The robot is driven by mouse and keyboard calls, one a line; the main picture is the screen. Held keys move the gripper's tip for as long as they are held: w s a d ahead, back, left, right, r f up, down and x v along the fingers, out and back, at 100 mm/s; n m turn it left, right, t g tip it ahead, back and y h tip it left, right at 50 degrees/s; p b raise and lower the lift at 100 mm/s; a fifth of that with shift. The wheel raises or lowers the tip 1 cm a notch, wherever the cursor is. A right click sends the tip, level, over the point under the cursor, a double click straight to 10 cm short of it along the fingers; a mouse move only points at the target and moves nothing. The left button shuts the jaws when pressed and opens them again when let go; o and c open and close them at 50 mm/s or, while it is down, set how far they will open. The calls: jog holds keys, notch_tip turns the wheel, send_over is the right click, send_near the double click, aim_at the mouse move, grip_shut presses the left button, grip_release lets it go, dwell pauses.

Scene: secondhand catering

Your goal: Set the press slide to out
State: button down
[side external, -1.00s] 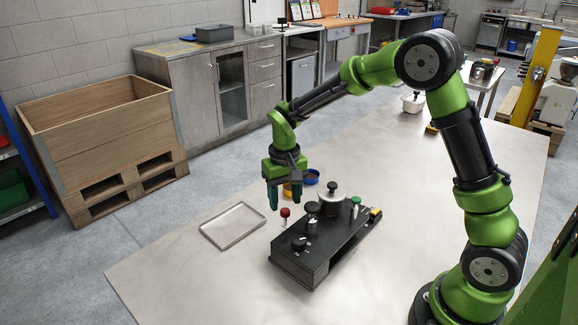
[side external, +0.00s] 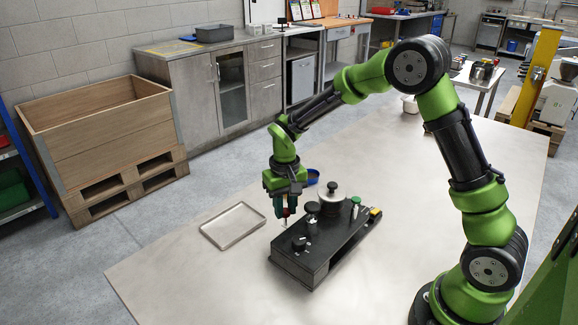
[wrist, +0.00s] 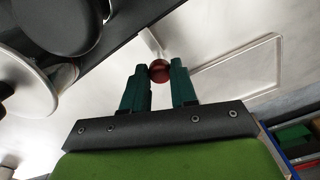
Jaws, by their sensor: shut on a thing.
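The press (side external: 335,243) is a dark box on the table with a round pale disc, black knobs and a green-topped lever on it. A red ball knob (wrist: 159,72) on a pale rod stands at its left edge. My gripper (side external: 285,212) is over that edge, its teal fingers shut on the red knob. In the wrist view the knob sits between the fingertips of my gripper (wrist: 162,75), and the rod (wrist: 150,42) runs from it toward the dark press body. In the side view the fingers hide most of the knob.
A shallow metal tray (side external: 204,234) lies on the table left of the press. A blue bowl (side external: 312,177) stands behind the press. A yellow block (side external: 375,212) is at its right end. The table in front is clear.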

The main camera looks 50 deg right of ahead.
jog(key=d, duration=1.6)
jog(key=shift+d+r, duration=0.1)
jog(key=shift+d, duration=0.2)
jog(key=shift+d, duration=0.1)
jog(key=c, duration=1)
grip_release()
jog(key=shift+c, duration=0.2)
jog(key=shift+o, duration=0.7)
jog(key=shift+r, duration=0.2)
notch_tip(320, 180, up, 16)
jog(key=shift+r, duration=0.2)
